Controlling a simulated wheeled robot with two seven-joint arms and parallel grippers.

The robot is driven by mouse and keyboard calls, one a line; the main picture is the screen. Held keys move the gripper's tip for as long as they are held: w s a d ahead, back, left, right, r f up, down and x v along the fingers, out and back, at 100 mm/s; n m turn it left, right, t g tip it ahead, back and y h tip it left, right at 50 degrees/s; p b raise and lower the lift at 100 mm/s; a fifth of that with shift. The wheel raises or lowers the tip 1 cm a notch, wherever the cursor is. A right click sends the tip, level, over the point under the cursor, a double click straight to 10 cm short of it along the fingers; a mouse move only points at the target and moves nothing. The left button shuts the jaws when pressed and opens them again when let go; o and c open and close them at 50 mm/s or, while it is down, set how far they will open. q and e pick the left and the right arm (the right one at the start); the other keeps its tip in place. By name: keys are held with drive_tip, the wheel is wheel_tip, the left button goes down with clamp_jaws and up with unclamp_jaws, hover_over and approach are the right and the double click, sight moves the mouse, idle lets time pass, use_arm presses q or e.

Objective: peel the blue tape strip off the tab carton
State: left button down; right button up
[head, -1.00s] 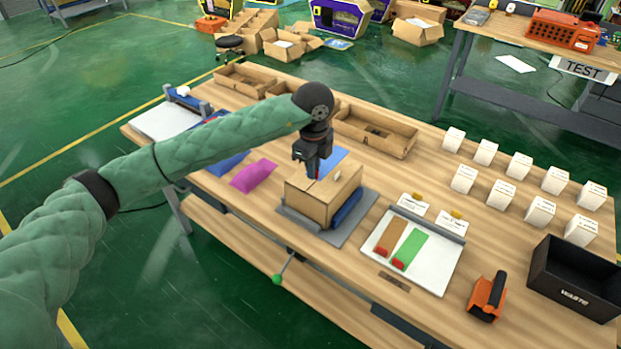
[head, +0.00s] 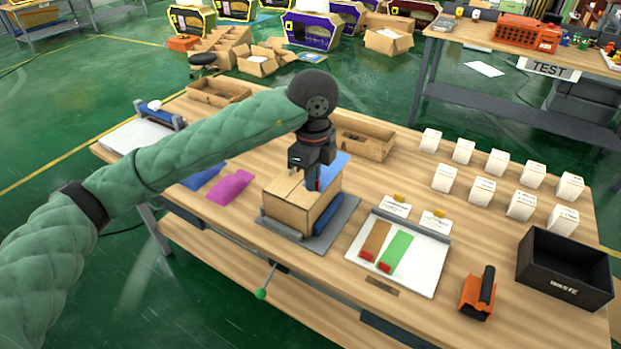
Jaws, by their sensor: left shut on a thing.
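The brown tab carton (head: 285,208) stands on a grey mat (head: 342,222) on the workbench. My left gripper (head: 313,185) points down over the carton's top, toward its far right part. It is shut on the blue tape strip, with a small red bit showing at the fingertips. A flat blue piece (head: 336,164) shows just behind the gripper; I cannot tell whether it is part of the strip. The fingers hide part of the carton top. My right gripper is not in view.
A dark blue roll-like thing (head: 328,213) lies against the carton's right side. A white board (head: 418,275) with brown and green strips is to the right. Beyond are an orange tool (head: 478,293), a black bin (head: 565,270) and several white boxes (head: 482,191). Open trays stand behind.

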use_arm(q)
drive_tip(key=shift+r+p, duration=0.7)
drive_tip(key=shift+r, duration=1.5)
